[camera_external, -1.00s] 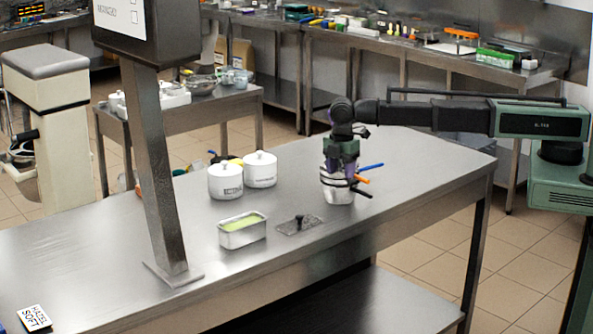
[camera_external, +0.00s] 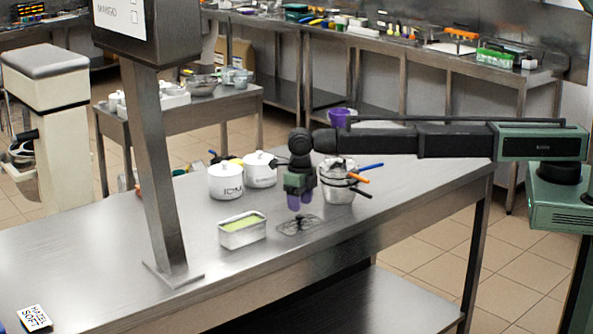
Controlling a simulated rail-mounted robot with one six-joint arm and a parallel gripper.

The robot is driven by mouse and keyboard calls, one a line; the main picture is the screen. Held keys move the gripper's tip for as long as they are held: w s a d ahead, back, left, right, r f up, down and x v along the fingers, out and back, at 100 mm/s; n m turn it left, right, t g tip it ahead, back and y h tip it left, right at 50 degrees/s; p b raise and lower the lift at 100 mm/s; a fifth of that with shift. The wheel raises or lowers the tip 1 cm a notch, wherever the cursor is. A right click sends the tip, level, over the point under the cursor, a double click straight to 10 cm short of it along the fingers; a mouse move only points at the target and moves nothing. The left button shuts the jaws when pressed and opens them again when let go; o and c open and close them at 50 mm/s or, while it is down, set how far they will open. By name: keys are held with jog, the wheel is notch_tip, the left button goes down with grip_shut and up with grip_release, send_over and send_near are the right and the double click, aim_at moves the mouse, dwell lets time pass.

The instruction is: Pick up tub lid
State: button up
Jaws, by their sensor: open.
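The tub lid (camera_external: 291,228) is a flat, see-through or grey plate with a small dark knob, lying on the steel table (camera_external: 90,262). My gripper (camera_external: 299,207) points down just above the lid's knob, its purple fingers open. Whether the fingertips reach down beside the knob I cannot tell. An open metal tub (camera_external: 242,238) with pale green contents stands just left of the lid.
A metal pot (camera_external: 338,190) with orange, blue and black handles stands right behind my gripper. Two white lidded jars (camera_external: 226,187) stand behind the tub. A grey post (camera_external: 163,180) rises at the left. The table's front right is clear.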

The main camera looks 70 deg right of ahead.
aim_at(300, 215)
notch_tip(300, 215, down, 6)
jog(key=b, duration=0.5)
jog(key=shift+w+d+r, duration=0.1)
jog(key=shift+r, duration=0.4)
jog(key=c, duration=1)
jog(key=shift+r, duration=0.1)
